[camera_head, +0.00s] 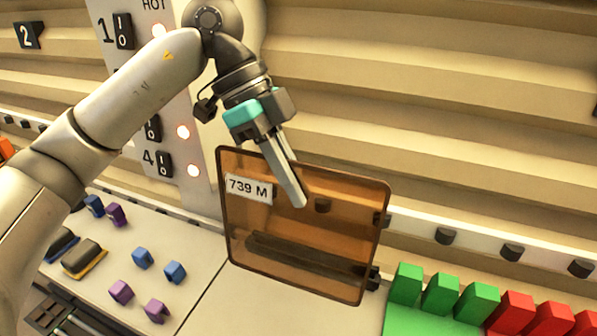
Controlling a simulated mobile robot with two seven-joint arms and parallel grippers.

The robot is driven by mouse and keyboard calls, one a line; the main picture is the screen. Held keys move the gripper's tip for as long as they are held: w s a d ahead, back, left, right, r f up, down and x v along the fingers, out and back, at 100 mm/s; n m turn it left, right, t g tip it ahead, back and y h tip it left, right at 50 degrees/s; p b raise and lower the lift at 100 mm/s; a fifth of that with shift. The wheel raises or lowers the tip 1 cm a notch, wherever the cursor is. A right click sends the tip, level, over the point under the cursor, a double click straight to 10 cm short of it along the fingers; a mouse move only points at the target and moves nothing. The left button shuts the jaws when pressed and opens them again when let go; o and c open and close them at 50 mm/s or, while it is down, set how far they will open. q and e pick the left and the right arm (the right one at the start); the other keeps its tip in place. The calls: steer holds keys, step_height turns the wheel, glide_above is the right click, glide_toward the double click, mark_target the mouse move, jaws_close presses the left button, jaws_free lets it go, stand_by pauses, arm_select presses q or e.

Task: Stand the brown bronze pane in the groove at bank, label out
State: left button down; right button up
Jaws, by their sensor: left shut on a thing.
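The brown bronze pane (305,240) is a see-through sheet with rounded corners, held nearly upright and slightly tilted in the picture. Its white label, reading "739 M" (248,188), is at the upper left and reads the right way round towards me. My left gripper (296,198) comes down from above and is shut on the pane at its top edge, with a finger over the near face. A dark bar (305,256) shows through the lower part of the pane. I cannot tell whether the pane's lower edge touches anything. My right gripper is out of view.
A white rail with black knobs (446,236) runs along the back right. Green blocks (441,292) and red blocks (512,312) stand at the lower right. Small blue and purple pieces (143,258) sit on the pale bench at left. A switch panel (178,112) stands behind my arm.

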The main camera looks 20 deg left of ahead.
arm_select(q)
steer(key=shift+w+d+f, duration=0.1)
steer(key=shift+w+f, duration=0.1)
steer(key=shift+w, duration=0.35)
steer(key=shift+w+f, duration=0.2)
steer(key=shift+w, duration=0.3)
steer(key=shift+w+d+f, duration=0.1)
steer(key=shift+w+f, duration=0.35)
steer(key=shift+w, duration=0.9)
steer(key=shift+w+f, duration=0.5)
steer(key=shift+w, duration=0.9)
steer(key=shift+w+d+f, duration=0.1)
steer(key=shift+w+f, duration=0.35)
steer(key=shift+w, duration=0.9)
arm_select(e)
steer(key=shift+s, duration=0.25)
arm_select(q)
steer(key=shift+s+f+b, duration=0.2)
steer(key=shift+f+b, duration=0.35)
steer(key=shift+f, duration=0.95)
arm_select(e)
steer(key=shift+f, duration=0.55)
